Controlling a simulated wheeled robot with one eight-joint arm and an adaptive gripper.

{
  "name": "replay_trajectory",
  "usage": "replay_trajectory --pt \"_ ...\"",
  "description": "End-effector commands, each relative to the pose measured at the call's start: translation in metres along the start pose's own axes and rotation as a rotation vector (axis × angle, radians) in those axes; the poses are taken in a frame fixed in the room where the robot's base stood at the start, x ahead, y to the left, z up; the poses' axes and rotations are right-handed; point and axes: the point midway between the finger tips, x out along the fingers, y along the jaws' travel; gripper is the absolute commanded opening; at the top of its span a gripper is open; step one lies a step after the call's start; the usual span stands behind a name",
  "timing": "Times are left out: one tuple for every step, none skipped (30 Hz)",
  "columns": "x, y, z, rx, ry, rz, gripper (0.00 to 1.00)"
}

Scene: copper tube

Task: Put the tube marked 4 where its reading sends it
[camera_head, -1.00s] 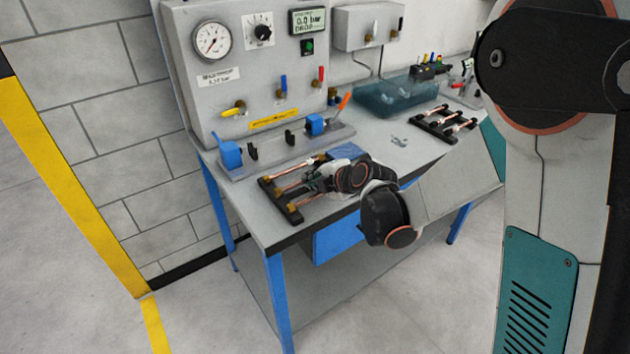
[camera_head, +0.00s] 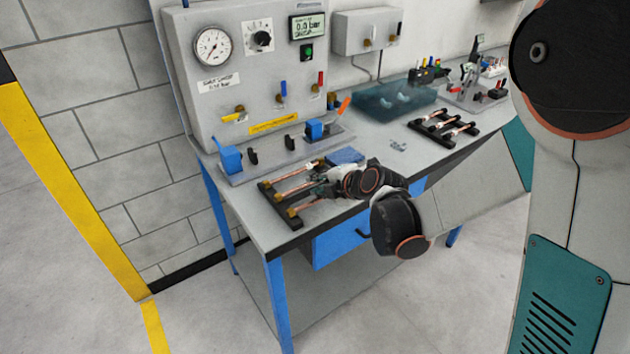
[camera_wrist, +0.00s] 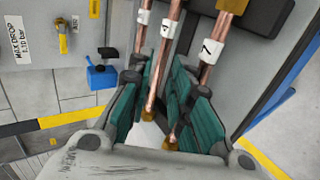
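The copper tube marked 4 (camera_wrist: 164,55) runs lengthwise through the middle of the wrist view, with a white label and a brass end. My gripper (camera_wrist: 167,85) has its teal-padded fingers on both sides of this tube, with gaps visible; it looks open. A second labelled tube (camera_wrist: 145,15) is at its left and a third (camera_wrist: 211,50), label perhaps 7, at its right. In the head view my gripper (camera_head: 326,188) is low at the right end of the black rack (camera_head: 266,190) that holds the tubes; its fingertips are hard to make out there.
Behind the rack stands a test panel with a gauge (camera_head: 212,47), a display reading 0.0 bar (camera_head: 307,26) and a blue-clamp fixture (camera_head: 231,158). A blue-tinted water tank (camera_head: 385,101) and a second rack with tubes (camera_head: 444,127) are farther right. The bench front edge is close to my arm.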

Motion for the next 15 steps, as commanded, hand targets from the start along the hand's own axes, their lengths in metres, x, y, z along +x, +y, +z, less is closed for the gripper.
replay_trajectory --pt "-0.015 0.003 0.0 0.002 -0.001 0.0 0.19" --pt "-0.021 0.003 0.0 0.001 -0.001 0.0 0.19" --pt "-0.03 0.002 0.0 0.001 -0.001 0.0 0.19" --pt "-0.036 0.002 0.0 0.002 -0.002 0.0 0.19" --pt "-0.042 0.002 0.001 0.002 -0.002 0.0 0.19" --pt "-0.05 0.002 0.0 0.001 -0.001 0.001 0.19" --pt "-0.055 0.002 0.0 0.001 -0.001 0.001 0.19" --pt "-0.06 0.002 0.0 0.002 -0.001 0.001 0.19" --pt "-0.066 0.002 0.0 0.002 -0.001 0.0 0.19" --pt "-0.07 0.002 0.0 0.002 -0.001 0.0 0.19" --pt "-0.074 0.002 0.0 0.001 -0.001 0.0 0.19" --pt "-0.077 0.001 0.0 0.0 0.0 0.0 0.19" --pt "-0.08 0.001 0.0 0.0 0.0 0.0 0.19" --pt "-0.082 0.001 0.0 0.001 0.0 0.0 0.19" --pt "-0.085 0.001 0.0 0.001 0.0 0.0 0.19"
